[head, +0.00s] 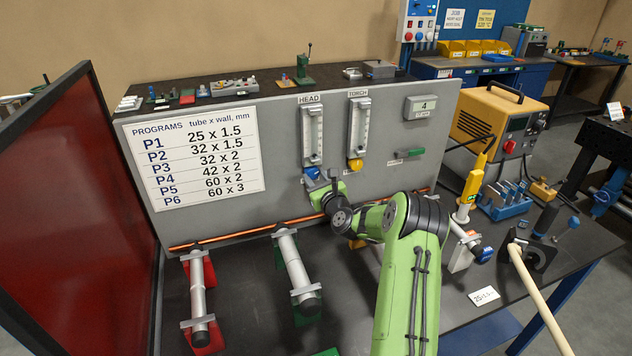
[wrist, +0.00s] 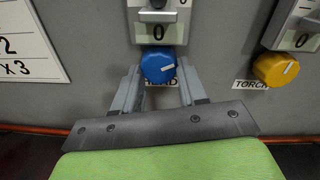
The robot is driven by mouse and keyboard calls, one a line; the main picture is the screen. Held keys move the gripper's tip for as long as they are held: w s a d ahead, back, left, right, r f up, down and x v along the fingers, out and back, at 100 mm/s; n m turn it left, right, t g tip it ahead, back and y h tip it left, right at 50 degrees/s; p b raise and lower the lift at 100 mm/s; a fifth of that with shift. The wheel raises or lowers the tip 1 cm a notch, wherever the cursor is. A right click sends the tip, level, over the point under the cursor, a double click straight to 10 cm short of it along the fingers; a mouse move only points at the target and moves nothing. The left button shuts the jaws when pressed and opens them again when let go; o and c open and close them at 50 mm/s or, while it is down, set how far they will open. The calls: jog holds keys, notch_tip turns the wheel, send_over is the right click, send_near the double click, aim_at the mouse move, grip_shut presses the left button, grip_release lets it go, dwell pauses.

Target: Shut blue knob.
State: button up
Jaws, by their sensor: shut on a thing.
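The blue knob (wrist: 158,65) is under the HEAD flow meter on the grey panel, with a white pointer line aimed to the right and slightly up. It also shows in the head view (head: 311,173), partly hidden by my gripper. My gripper (wrist: 158,78) is shut on the blue knob, one finger on each side of it. In the head view my green arm reaches to the panel, and my gripper (head: 318,180) is at the knob.
The yellow knob (wrist: 275,69) under the TORCH meter is to the right; it also shows in the head view (head: 355,165). A copper tube (head: 240,233) runs along the panel's foot. Tube stands (head: 197,285) are on the dark bench below. A red screen (head: 75,200) stands at left.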

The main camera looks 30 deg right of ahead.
jog(key=shift+n+b, duration=0.3)
jog(key=shift+n, duration=0.5)
jog(key=o, duration=1.1)
jog(key=shift+c, duration=0.2)
jog(key=shift+s, duration=0.15)
jog(key=b+v, duration=0.4)
jog(key=v, duration=1.1)
jog(key=shift+s, duration=0.25)
